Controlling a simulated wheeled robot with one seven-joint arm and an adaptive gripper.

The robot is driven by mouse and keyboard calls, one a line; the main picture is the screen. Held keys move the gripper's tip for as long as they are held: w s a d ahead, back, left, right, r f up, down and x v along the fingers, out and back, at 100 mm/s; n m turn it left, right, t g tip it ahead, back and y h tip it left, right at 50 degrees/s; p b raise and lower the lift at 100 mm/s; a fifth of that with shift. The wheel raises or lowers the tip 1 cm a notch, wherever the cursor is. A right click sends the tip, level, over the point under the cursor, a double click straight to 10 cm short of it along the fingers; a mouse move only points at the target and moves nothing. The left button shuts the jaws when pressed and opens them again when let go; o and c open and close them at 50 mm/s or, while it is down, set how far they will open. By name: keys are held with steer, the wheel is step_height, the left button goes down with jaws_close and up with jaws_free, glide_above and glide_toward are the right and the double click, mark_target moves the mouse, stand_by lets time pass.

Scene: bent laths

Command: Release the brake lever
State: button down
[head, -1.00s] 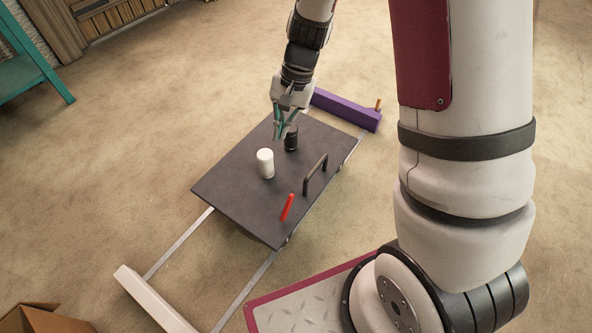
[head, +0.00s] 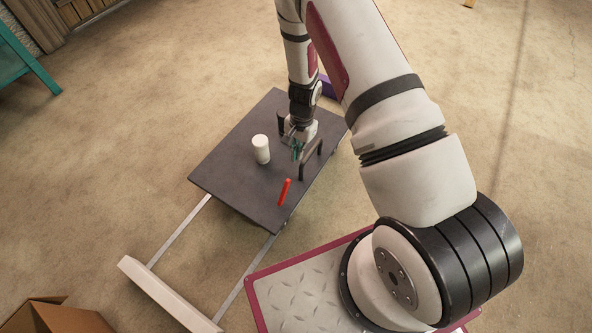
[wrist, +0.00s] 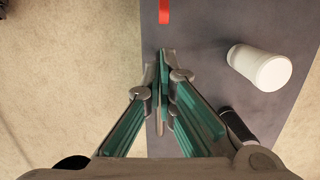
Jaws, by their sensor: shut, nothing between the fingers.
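The red lever (head: 284,192) stands up, slightly tilted, near the front right edge of the dark cart deck (head: 225,172). Its red end also shows at the top of the wrist view (wrist: 164,11). My gripper (head: 296,154) is above the deck, between the white cylinder and the black handle, behind the red lever and apart from it. In the wrist view my gripper's teal-padded fingers (wrist: 163,58) are together at the tips and empty, pointing toward the red lever.
A white cylinder (head: 261,149) and a black cylinder (head: 282,124) stand on the deck. A black handle (head: 312,158) rises right of my gripper. Two rails (head: 181,230) run to a white beam (head: 168,295). A cardboard box (head: 62,316) is at lower left. A purple beam (head: 327,87) is mostly hidden.

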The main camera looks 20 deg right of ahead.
mark_target(284, 192)
step_height(284, 192, down, 10)
steer(key=a+b, duration=0.1)
steer(key=b, duration=0.3)
steer(key=shift+s, duration=0.4)
steer(key=shift+r, duration=0.15)
steer(key=shift+s+a+r+h, duration=0.15)
steer(key=shift+a+r+h, duration=0.15)
steer(key=shift+h, duration=0.1)
